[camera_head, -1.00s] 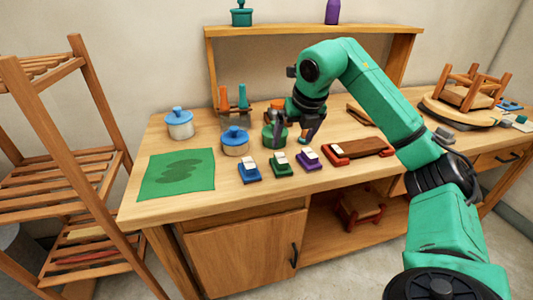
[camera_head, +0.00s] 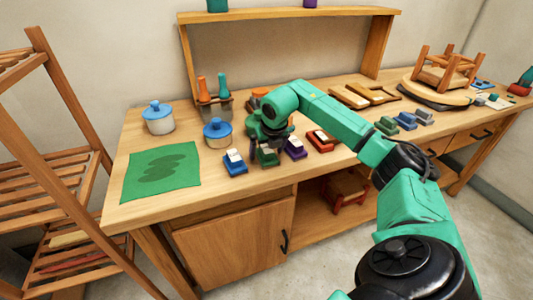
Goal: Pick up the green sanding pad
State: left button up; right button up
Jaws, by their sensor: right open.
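A green sanding pad (camera_head: 268,159) with a pale top sits in a row on the workbench, between a blue pad (camera_head: 235,163) and a purple pad (camera_head: 295,149). My right gripper (camera_head: 271,143) is open and pointing down directly over the green pad, hiding part of it. I cannot tell whether the fingers touch it. A second green pad (camera_head: 387,126) lies farther right, beside a blue pad (camera_head: 406,121) and a grey pad (camera_head: 424,117). My left gripper is out of view.
Blue-lidded pots (camera_head: 158,118) (camera_head: 218,133) stand left of the gripper. A green cloth (camera_head: 160,172) lies flat at the bench's left end. A stool (camera_head: 446,70) stands on a round board at the far right.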

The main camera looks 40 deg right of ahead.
aim_at(266, 147)
jog(key=c, duration=1.4)
pick_arm(q)
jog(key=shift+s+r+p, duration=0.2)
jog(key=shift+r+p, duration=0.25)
jog(key=shift+p, duration=0.05)
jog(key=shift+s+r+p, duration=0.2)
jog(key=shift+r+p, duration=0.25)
pick_arm(e)
notch_tip(266, 147, up, 20)
jog(key=shift+r, duration=0.1)
jog(key=shift+c, duration=0.2)
